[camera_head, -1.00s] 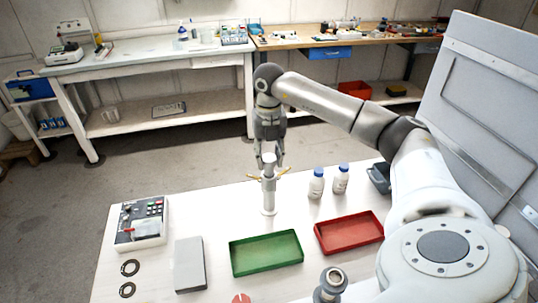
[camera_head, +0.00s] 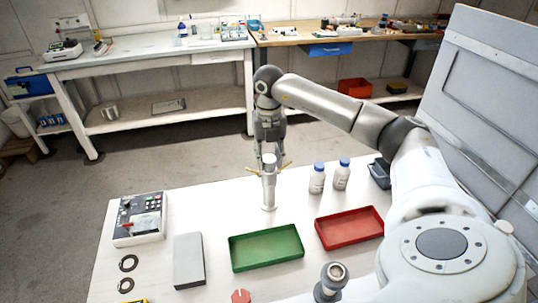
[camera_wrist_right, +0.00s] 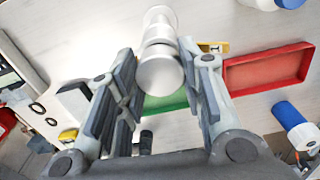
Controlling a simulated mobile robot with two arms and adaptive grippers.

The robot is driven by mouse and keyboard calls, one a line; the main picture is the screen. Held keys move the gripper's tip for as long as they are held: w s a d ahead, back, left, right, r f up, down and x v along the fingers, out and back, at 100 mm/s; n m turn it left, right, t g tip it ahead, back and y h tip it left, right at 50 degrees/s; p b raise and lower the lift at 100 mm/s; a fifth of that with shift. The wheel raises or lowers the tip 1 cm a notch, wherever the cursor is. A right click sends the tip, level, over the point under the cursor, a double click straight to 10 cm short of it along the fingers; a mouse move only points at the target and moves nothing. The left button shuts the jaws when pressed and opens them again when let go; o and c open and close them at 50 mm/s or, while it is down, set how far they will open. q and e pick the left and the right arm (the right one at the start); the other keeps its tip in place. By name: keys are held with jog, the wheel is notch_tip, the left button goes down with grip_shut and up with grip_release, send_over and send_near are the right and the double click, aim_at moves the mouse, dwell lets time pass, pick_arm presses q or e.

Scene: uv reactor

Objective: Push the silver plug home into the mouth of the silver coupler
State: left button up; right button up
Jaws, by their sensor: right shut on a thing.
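The silver coupler (camera_head: 268,186) stands upright on the white table and has two brass-coloured levers out to its sides. My right gripper (camera_head: 271,148) points down above it, with its fingers on both sides of the silver plug (camera_head: 269,160). In the right wrist view the gripper (camera_wrist_right: 163,60) is shut on the plug (camera_wrist_right: 160,73), whose round end faces the camera between the fingers. The plug looks in line with the coupler, but the joint is hard to see and I cannot tell how deep it sits. My left gripper is not in view.
A green tray (camera_head: 267,262) and a red tray (camera_head: 320,243) lie in front. Two white bottles (camera_head: 316,180) with blue caps stand close on the right. A grey block (camera_head: 188,260), a control box (camera_head: 139,232) and a grey fitting (camera_head: 331,281) are also on the table.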

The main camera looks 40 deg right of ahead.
aim_at(269, 158)
jog(key=shift+f, duration=0.5)
jog(key=o, duration=1.1)
notch_tip(269, 158, up, 12)
